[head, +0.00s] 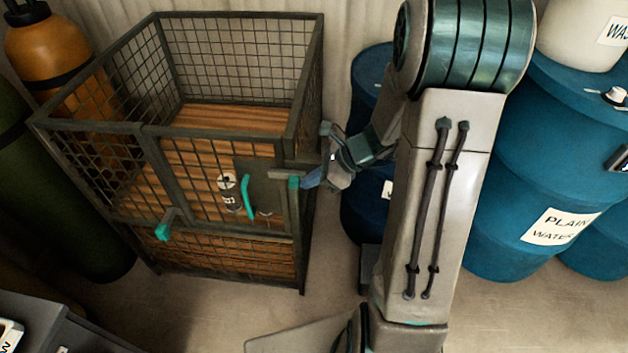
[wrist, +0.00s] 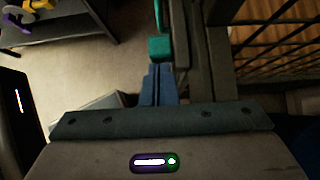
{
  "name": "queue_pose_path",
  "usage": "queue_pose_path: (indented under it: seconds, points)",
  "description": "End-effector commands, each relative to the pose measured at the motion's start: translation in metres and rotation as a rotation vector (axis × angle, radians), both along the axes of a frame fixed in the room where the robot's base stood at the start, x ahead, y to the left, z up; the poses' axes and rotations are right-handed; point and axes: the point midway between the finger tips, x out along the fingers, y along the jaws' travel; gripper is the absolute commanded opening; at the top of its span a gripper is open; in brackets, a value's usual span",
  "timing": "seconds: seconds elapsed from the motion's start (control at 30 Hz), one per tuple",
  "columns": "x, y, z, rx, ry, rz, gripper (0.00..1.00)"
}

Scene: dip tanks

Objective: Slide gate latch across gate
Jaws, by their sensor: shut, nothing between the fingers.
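The wire-mesh cage (head: 140,130) has a front gate with a dark plate (head: 258,178) that carries a curved teal handle (head: 247,196). A grey latch bar (head: 300,173) with a teal knob (head: 294,182) sits at the gate's right edge, by the cage's corner post. My gripper (head: 308,182) is shut and empty, just right of the teal knob. In the wrist view the shut blue fingers (wrist: 160,80) point at the teal knob (wrist: 160,48), very close to it. I cannot tell whether they touch.
A second teal-tipped lever (head: 163,231) sticks out low on the cage front. Blue barrels (head: 530,150) stand on the right, and an orange cylinder (head: 55,50) stands behind left. The floor (head: 215,315) before the cage is clear. A dark bench (head: 50,325) is at lower left.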

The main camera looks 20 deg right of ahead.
Motion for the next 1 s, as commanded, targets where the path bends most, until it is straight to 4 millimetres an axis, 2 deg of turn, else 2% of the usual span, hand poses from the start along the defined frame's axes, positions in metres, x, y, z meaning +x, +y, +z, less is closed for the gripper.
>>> queue_pose_path:
  seconds: [0.23,0.37,0.47,0.8,1.0]
  points:
    - [0.001,0.001,0.002,0.006,-0.005,0.006,0.0]
    - [-0.003,-0.013,0.002,0.004,-0.003,0.004,0.0]
    - [-0.009,-0.032,0.002,0.002,-0.002,0.004,0.0]
    - [-0.03,-0.083,0.053,0.0,-0.005,0.006,0.0]
    - [-0.037,-0.098,0.068,0.0,-0.002,0.006,0.0]
